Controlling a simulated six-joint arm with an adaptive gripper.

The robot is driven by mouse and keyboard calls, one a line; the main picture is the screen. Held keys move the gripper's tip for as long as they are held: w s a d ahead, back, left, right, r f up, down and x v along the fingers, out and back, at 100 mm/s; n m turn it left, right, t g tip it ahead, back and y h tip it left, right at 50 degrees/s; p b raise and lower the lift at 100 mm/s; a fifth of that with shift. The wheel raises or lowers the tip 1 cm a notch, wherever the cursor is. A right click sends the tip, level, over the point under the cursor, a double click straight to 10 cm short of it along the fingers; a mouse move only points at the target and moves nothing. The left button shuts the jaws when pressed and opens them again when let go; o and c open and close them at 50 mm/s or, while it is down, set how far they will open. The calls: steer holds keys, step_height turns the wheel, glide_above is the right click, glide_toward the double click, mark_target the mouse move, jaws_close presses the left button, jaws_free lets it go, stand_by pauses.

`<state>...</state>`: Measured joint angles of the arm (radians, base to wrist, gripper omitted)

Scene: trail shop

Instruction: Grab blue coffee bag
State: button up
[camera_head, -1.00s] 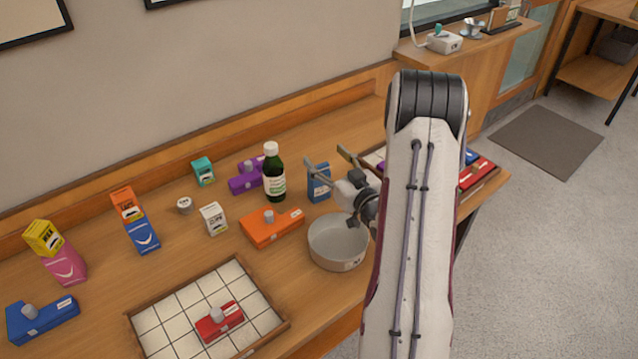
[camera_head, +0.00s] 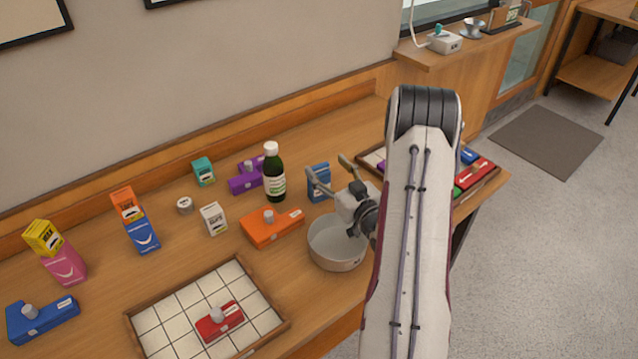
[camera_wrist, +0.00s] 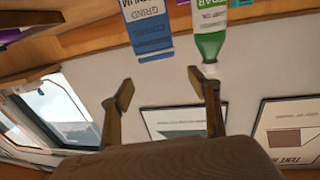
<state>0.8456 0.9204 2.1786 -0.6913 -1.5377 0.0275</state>
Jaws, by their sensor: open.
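The blue coffee bag (camera_head: 319,184) stands upright on the wooden counter, right of the dark green bottle (camera_head: 274,177). My gripper (camera_head: 326,166) is open and empty at the right of the bag, with one finger overlapping the bag in the head view. Whether they touch cannot be told there. In the wrist view the blue bag (camera_wrist: 146,28) appears at the top, inverted, beyond and between my open fingers (camera_wrist: 161,80). The green bottle (camera_wrist: 209,28) is beside it, beyond the right finger. The bag's lower end is cut off in the wrist view.
A grey bowl (camera_head: 330,252) sits just in front of the bag. An orange box (camera_head: 272,230) lies to the left and a purple one (camera_head: 245,183) behind the bottle. A tiled tray (camera_head: 170,304) holds a red box; another tray (camera_head: 485,186) is partly behind my arm.

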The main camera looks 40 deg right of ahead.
mark_target(321, 171)
steer(key=shift+f, duration=1.55)
steer(key=shift+f, duration=0.1)
steer(key=shift+f, duration=0.35)
steer(key=shift+w+d, duration=0.2)
steer(key=shift+w, duration=1.05)
steer(key=shift+w+d, duration=0.2)
steer(key=shift+w, duration=1)
steer(key=shift+r, duration=0.1)
steer(key=c, duration=1.7)
